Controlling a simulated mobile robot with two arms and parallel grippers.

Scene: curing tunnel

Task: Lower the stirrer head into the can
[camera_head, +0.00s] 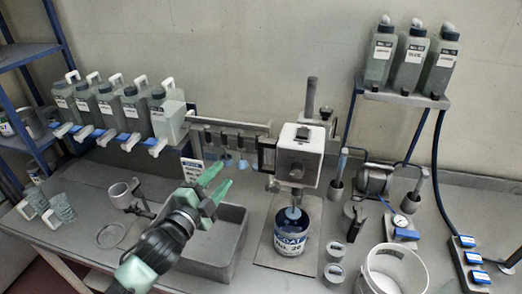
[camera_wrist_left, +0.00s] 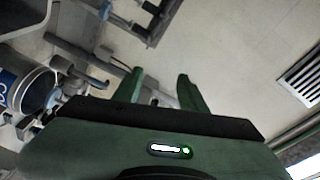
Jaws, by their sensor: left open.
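The stirrer head (camera_head: 311,172) is a white box on a grey upright post, above the dark blue can (camera_head: 291,243). Its shaft runs down toward the can's open top, and a light blue piece (camera_head: 293,212) shows at the mouth. I cannot tell how deep that piece sits. The can has a white label and also shows at the left of the left wrist view (camera_wrist_left: 38,92). My left gripper (camera_head: 221,180) is open and empty, left of the stirrer head and above the grey tray. Its green fingers also show in the left wrist view (camera_wrist_left: 160,80). My right gripper is not visible.
The grey tray (camera_head: 238,244) lies below my left gripper. A rail with hanging tools (camera_head: 228,133) stands behind it. Small cups (camera_head: 335,249) and a white bucket (camera_head: 395,258) stand right of the can. Several jugs (camera_head: 130,108) line the back left.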

